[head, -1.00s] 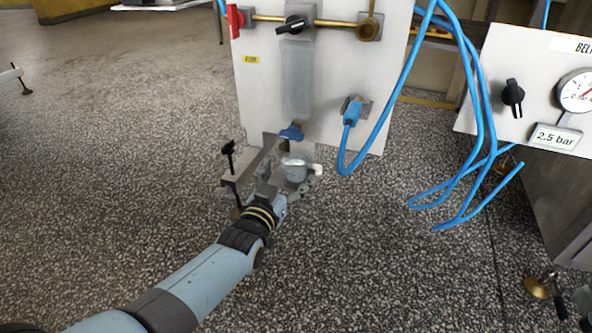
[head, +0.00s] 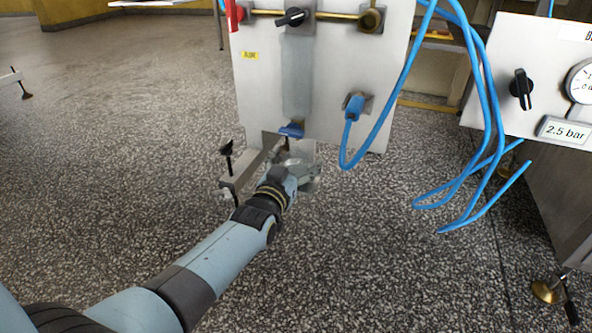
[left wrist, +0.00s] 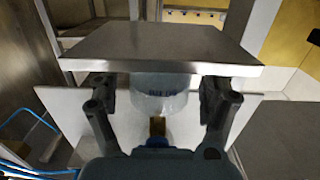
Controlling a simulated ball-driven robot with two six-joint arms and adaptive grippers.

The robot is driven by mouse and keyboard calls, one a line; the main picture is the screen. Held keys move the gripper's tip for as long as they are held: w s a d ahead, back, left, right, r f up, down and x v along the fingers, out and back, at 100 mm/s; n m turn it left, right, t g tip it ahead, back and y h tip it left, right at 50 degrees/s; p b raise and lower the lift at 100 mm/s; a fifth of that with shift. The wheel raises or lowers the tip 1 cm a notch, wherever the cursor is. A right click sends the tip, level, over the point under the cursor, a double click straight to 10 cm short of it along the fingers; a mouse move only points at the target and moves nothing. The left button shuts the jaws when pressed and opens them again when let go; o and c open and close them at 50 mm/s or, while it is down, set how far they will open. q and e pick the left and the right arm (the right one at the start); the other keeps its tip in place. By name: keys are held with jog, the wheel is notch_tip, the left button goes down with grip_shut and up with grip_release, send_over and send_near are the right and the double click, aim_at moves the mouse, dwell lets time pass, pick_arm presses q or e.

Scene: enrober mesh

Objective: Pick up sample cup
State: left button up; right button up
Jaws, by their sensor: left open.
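The sample cup (head: 293,164) is a clear, translucent cup at the small steel shelf (head: 236,184) low on the white panel. My left gripper (head: 298,178) is at the cup and hides part of it in the head view. In the left wrist view the cup (left wrist: 160,98), with dark lettering, sits between the two spread fingers (left wrist: 160,97). Gaps show on both sides, so the gripper is open around it and not shut on it. The cup's end meets the shelf (left wrist: 160,45). My right gripper is in neither view.
A blue-handled tap (head: 291,130) is just above the cup; its brass spout (left wrist: 157,127) shows in the left wrist view. A black clamp knob (head: 227,148) stands left of the shelf. Blue hoses (head: 487,110) hang at the right, near a gauge panel (head: 490,60).

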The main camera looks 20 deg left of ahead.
pick_arm(q)
jog(key=shift+c, duration=0.4)
jog(key=c, duration=1.3)
jog(key=shift+c, duration=0.2)
